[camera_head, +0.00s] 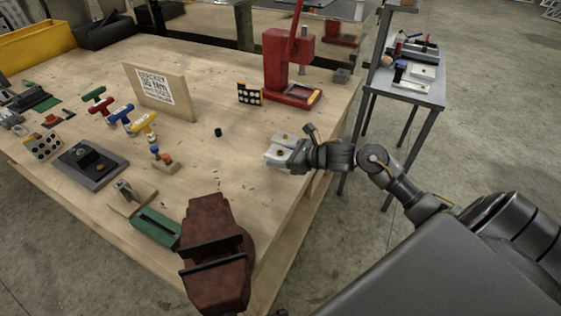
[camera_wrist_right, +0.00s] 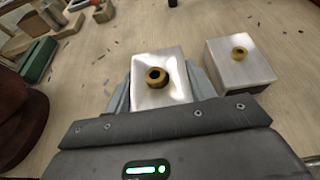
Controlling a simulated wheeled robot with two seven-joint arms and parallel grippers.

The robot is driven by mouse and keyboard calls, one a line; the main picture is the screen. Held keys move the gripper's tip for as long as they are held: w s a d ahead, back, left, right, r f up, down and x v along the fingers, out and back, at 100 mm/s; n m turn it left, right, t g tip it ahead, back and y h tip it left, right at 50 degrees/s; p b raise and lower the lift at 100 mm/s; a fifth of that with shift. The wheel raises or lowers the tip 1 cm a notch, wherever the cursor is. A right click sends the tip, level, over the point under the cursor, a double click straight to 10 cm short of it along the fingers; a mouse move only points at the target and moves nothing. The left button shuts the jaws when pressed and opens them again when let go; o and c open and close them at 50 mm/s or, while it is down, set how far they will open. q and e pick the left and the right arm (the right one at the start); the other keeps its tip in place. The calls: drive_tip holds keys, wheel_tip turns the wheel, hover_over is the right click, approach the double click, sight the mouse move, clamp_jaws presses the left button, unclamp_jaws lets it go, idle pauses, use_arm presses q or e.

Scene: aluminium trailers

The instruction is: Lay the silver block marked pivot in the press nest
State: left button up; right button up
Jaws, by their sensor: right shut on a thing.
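My right gripper (camera_head: 294,157) reaches in from the right over the wooden bench. It is shut on a silver block (camera_head: 276,155), which shows between the fingers in the right wrist view (camera_wrist_right: 172,92) with a brass ring on top. A second silver block (camera_wrist_right: 245,72) with a smaller brass ring stands beside it, apart from the fingers. I cannot read a pivot mark on either block. The red press (camera_head: 284,62) stands farther back on the bench; its framed base (camera_head: 316,98), where the nest would be, is too small to see in detail. My left gripper is not in view.
A dark red vise (camera_head: 212,225) is at the near bench edge. Several coloured T-handles are at left. A grey side table (camera_head: 410,88) is beyond the bench.

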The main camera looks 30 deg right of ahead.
wheel_tip(320, 180, down, 2)
drive_tip(key=shift+f+p, duration=0.1)
drive_tip(key=shift+p, duration=0.4)
drive_tip(key=shift+f, duration=0.25)
drive_tip(key=shift+f, duration=0.15)
drive_tip(key=o, duration=1.2)
